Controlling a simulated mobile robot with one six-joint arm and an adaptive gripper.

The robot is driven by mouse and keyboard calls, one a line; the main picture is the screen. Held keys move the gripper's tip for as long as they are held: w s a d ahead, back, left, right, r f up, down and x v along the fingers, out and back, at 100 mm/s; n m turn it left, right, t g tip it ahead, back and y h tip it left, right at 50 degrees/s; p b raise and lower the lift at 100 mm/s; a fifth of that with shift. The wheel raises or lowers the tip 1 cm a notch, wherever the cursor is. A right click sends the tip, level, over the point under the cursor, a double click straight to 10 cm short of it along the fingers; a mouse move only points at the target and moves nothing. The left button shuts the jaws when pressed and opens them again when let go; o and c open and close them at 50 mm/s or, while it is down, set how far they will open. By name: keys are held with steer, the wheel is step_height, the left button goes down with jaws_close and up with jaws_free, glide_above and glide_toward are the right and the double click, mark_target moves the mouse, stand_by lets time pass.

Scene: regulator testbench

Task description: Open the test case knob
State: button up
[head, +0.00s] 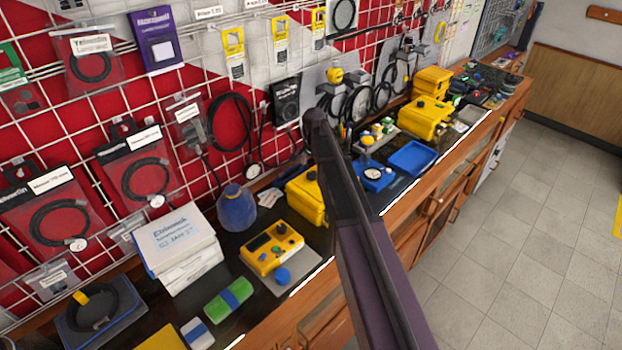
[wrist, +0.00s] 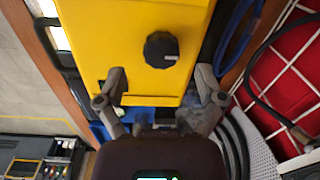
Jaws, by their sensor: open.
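In the wrist view, a yellow case (wrist: 118,35) fills the upper middle, with a round black knob (wrist: 161,49) on its face. My gripper (wrist: 161,76) is open and empty, its fingers spread over the case's lower part. The knob lies just beyond the fingertips, roughly centred between them; no contact shows. In the head view, one yellow case (head: 305,197) is partly hidden behind my arm, and another yellow case (head: 424,120) stands farther along the bench. I cannot tell which of these the wrist view shows. My gripper is not visible in the head view.
A yellow meter (head: 271,247), white boxes (head: 178,240) and a blue tray (head: 411,158) crowd the bench. A wire grid wall (head: 185,85) with hanging packages and hoses runs behind it. The tiled floor (head: 520,215) at right is clear.

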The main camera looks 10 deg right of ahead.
mark_target(312, 174)
steer(key=shift+f+b, duration=1.4)
steer(key=shift+f, duration=0.3)
